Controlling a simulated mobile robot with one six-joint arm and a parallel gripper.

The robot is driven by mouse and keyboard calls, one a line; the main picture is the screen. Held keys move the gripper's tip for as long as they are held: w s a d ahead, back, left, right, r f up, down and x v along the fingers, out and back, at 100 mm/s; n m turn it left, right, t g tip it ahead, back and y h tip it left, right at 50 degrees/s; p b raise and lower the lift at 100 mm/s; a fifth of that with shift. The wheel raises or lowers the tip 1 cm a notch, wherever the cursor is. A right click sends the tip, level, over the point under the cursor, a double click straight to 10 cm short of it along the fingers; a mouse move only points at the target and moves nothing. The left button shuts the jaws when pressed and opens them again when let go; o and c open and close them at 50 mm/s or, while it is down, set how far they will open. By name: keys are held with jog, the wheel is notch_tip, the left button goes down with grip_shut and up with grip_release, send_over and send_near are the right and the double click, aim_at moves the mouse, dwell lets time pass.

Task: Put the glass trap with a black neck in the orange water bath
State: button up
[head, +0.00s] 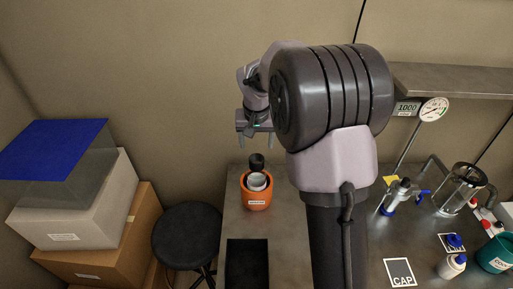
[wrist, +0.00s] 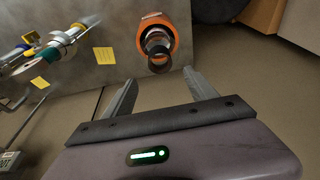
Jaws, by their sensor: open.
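The orange water bath (head: 256,201) stands on the bench near its left end. The glass trap (head: 258,181) with a black neck (head: 257,162) stands in it, looking about upright, with its lower part hidden by the bath wall. In the wrist view the bath's orange rim (wrist: 173,27) surrounds the trap, and the black neck (wrist: 159,59) points toward my gripper. My gripper (head: 255,131) is open and empty, above and apart from the neck. Its two fingers also show in the wrist view (wrist: 160,79), with bare space between them.
A black tray (head: 247,263) lies in front of the bath. A blue-valved glass piece (head: 398,195), a glass vessel (head: 459,187), a gauge (head: 434,110) and bottles (head: 452,266) occupy the right of the bench. A stool (head: 187,236) and boxes (head: 75,205) stand left. A shelf (head: 455,80) juts from the wall.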

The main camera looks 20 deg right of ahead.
jog(key=s+a+r+t+y, duration=0.1)
jog(key=s+a+r, duration=0.45)
jog(key=s, duration=0.25)
jog(key=s+a+r+t+y, duration=0.1)
jog(key=s+a+r, duration=0.3)
jog(key=s+r, duration=0.4)
jog(key=s+a+f, duration=0.1)
jog(key=s+a, duration=0.1)
jog(key=s, duration=0.5)
jog(key=s+a+f+y, duration=0.1)
jog(key=s+a+f, duration=0.1)
jog(key=s, duration=0.6)
jog(key=shift+a+t, duration=0.4)
jog(key=shift+a, duration=0.3)
jog(key=shift+s, duration=0.1)
notch_tip(320, 180, down, 3)
jog(key=b, duration=0.3)
jog(key=shift+r, duration=0.15)
